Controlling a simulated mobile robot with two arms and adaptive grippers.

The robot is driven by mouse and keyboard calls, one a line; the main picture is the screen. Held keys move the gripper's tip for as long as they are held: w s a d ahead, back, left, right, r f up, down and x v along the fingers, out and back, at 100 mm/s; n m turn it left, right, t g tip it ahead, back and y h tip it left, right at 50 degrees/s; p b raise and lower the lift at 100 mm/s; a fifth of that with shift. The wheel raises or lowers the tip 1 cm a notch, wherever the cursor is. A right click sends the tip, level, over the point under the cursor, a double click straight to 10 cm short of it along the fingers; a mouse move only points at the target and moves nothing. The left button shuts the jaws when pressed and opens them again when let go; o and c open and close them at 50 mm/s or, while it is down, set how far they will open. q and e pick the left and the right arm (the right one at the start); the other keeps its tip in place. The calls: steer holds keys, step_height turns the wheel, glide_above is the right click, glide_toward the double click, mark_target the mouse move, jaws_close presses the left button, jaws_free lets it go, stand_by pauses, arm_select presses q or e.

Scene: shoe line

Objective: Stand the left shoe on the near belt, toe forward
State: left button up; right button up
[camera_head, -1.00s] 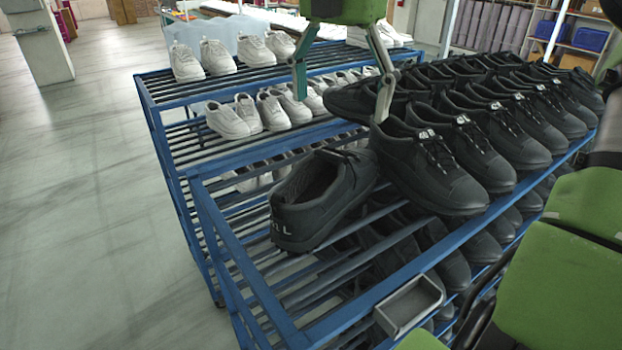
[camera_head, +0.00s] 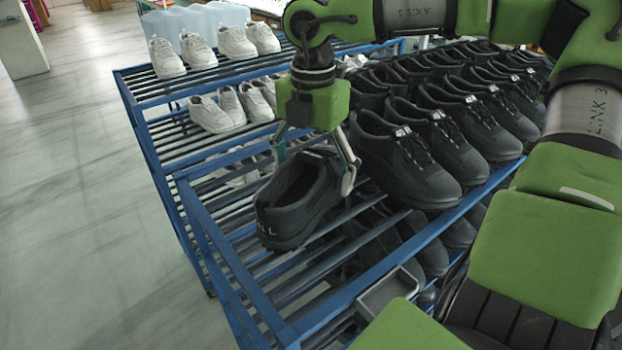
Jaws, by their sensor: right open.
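A black shoe (camera_head: 290,205) marked with an "L" on its heel lies on the top bars of the blue rack (camera_head: 245,293), its heel towards me and its toe pointing away to the right. My right gripper (camera_head: 314,180) is over this shoe, pointing down. Its fingers are open, one on each side of the shoe; I cannot tell whether they touch it. The shoe's toe is partly hidden behind the gripper. My left gripper is not in view. No belt is clearly visible.
Several black shoes (camera_head: 410,165) stand in close rows just right of the marked shoe. White shoes (camera_head: 235,42) stand on another blue rack behind. A small grey tray (camera_head: 390,292) hangs at the rack's near edge. The floor (camera_head: 80,200) at left is clear.

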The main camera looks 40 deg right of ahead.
steer(key=shift+f, duration=0.15)
steer(key=c, duration=1.5)
